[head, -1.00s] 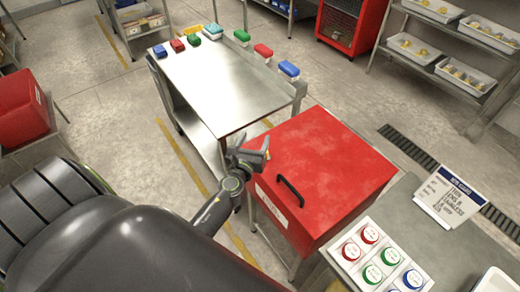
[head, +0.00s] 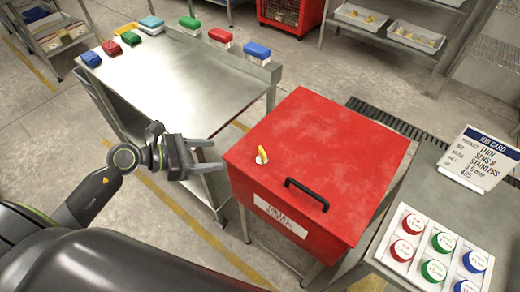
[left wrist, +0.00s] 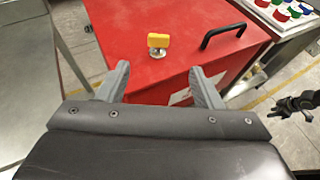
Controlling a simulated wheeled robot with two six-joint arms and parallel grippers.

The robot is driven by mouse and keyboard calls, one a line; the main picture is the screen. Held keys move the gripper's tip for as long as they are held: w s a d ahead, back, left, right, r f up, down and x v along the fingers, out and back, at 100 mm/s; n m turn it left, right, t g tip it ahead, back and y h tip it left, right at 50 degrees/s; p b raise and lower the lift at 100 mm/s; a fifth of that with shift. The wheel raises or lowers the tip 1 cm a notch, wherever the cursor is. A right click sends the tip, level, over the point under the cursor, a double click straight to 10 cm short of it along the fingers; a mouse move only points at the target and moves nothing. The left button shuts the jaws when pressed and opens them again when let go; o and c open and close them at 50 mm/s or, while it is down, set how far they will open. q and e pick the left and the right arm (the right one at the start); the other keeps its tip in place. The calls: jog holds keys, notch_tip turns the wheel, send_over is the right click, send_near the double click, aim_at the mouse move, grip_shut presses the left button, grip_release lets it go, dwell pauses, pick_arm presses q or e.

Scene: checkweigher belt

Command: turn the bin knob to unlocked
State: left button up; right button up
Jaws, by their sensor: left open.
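The red bin (head: 320,150) stands right of centre in the head view, its lid shut, with a black handle (head: 307,194) near the front edge. The knob (head: 262,155), yellow on a metal base, sits on the lid left of the handle. In the left wrist view the yellow knob (left wrist: 158,43) is ahead, beyond the fingertips and roughly between them. My left gripper (head: 218,157) is open and empty, just left of the bin and apart from the knob. It also shows in the left wrist view (left wrist: 160,78).
A steel table (head: 180,85) with several coloured blocks along its edges stands at the back left. A white tray (head: 437,248) of coloured caps and a job card (head: 480,160) lie on the right bench. Floor shows between table and bin.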

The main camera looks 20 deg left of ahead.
aim_at(261, 151)
pick_arm(q)
jog(key=p+x, duration=0.3)
jog(key=x, duration=1.1)
jog(key=shift+w+d+f, duration=0.1)
jog(key=shift+w+d, duration=0.1)
jog(key=shift+w, duration=0.15)
jog(key=shift+w+d+f, duration=0.3)
jog(key=shift+w+d, duration=0.05)
jog(key=shift+d, duration=0.1)
jog(key=c, duration=1)
